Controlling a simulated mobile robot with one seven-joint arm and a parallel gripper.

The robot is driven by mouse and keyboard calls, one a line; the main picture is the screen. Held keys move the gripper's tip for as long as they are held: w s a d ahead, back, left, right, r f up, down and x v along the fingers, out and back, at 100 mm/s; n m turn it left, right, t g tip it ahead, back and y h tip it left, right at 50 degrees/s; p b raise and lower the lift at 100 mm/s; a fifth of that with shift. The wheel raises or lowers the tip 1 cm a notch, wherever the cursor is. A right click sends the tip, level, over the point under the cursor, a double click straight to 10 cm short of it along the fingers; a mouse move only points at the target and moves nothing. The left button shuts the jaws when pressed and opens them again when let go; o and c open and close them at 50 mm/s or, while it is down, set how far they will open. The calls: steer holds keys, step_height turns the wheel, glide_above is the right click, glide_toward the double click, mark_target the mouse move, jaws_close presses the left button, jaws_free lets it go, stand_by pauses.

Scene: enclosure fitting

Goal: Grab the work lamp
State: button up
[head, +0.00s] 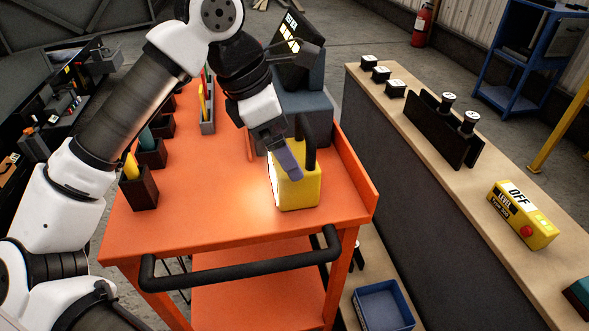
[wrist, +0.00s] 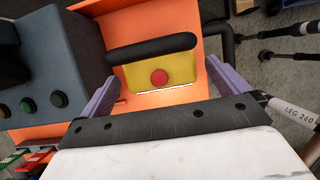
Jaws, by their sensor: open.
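The work lamp (head: 299,190) is a yellow box with a black handle on top and a bright white face. It stands upright on the orange cart (head: 235,219), near its right side. In the wrist view the lamp (wrist: 180,73) shows its yellow top with a red button and the black handle (wrist: 152,49) across it. My gripper (head: 287,160) is just above the lamp in the head view. Its purple fingers are open in the wrist view (wrist: 160,92), one on each side of the lamp, with nothing held. Whether a finger touches the lamp I cannot tell.
A grey-blue device (head: 306,105) with a screen stands behind the lamp. Dark holders (head: 140,192) line the cart's left side. The cart has a raised right edge and a black front handle (head: 240,262). A bench at right carries a yellow box marked OFF (head: 521,222).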

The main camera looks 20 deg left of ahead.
mark_target(295, 154)
steer(key=x, duration=0.5)
steer(key=shift+w, duration=0.2)
steer(key=shift+r, duration=0.1)
steer(key=c, duration=1.2)
steer(key=shift+c, duration=0.5)
steer(key=shift+r, duration=0.15)
